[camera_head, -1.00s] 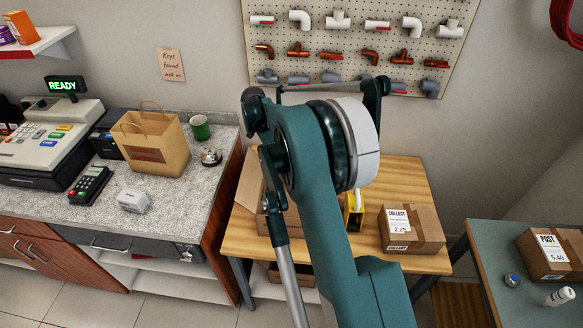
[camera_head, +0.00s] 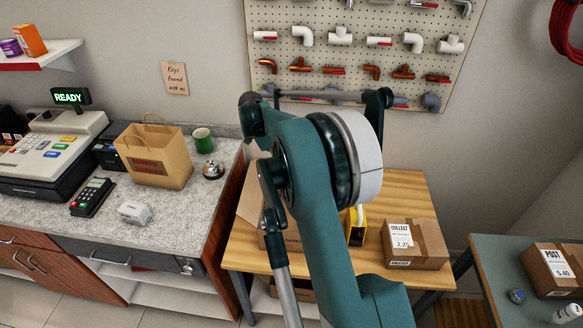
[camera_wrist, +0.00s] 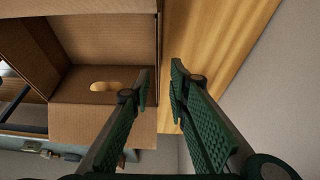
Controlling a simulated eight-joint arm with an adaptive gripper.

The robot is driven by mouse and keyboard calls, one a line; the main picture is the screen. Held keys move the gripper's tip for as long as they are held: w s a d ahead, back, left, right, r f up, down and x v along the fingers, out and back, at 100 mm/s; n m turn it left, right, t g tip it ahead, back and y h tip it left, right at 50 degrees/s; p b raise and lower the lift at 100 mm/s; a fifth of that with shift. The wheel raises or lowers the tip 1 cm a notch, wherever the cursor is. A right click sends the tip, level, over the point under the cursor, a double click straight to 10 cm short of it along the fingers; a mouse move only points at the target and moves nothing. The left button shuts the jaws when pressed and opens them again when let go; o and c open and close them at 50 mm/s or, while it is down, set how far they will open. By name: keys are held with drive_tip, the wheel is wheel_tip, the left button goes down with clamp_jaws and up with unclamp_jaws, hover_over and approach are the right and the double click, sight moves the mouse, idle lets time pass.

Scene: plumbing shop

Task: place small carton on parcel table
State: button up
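A small taped carton (camera_head: 428,243) with a COLLECT label reading 2.25 sits on the wooden table (camera_head: 408,196). Another taped carton (camera_head: 560,270), labelled POST 5.40, sits on the grey-blue table (camera_head: 488,250) at the right. I cannot tell from a label which table is the parcel table. In the wrist view my gripper (camera_wrist: 160,82) is open and empty, its fingers on either side of the rim line of an open cardboard box (camera_wrist: 100,115). I cannot tell its height above the rim. In the head view my arm hides the gripper.
The open box (camera_head: 250,200) is partly hidden behind my arm on the wooden table. A yellow and black item (camera_head: 357,226) stands between it and the COLLECT carton. The counter at left (camera_head: 170,215) holds a paper bag (camera_head: 150,160) and register. A pegboard (camera_head: 380,60) hangs behind.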

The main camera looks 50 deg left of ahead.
idle(0.5)
drive_tip(key=w+d+r+n+y, duration=0.1)
drive_tip(key=w+d+r, duration=0.7)
drive_tip(key=d, duration=0.3)
drive_tip(key=w+d+r+n+y, duration=0.1)
drive_tip(key=w+d+r, duration=0.75)
drive_tip(key=d, duration=0.25)
drive_tip(key=w+d+r+n, duration=0.1)
drive_tip(key=d+r, duration=0.3)
drive_tip(key=d, duration=0.5)
drive_tip(key=w+d+r+y, duration=0.1)
drive_tip(key=d+r, duration=0.3)
drive_tip(key=d, duration=0.6)
drive_tip(key=w+d+r+n, duration=0.1)
drive_tip(key=d+r, duration=0.3)
drive_tip(key=d, duration=0.5)
drive_tip(key=s+d+r+n+t, duration=0.15)
drive_tip(key=s+d, duration=0.25)
drive_tip(key=d, duration=0.8)
drive_tip(key=s+d+r+n, duration=0.15)
drive_tip(key=s+d, duration=0.25)
drive_tip(key=d, duration=0.8)
drive_tip(key=s+d+f+t, duration=0.1)
drive_tip(key=s+d+f, duration=0.2)
drive_tip(key=s+d, duration=0.5)
drive_tip(key=s+d+f+n+t, duration=0.1)
drive_tip(key=s+d+f, duration=0.3)
drive_tip(key=s+d, duration=0.5)
drive_tip(key=shift+d+n, duration=0.3)
drive_tip(key=shift+d, duration=0.4)
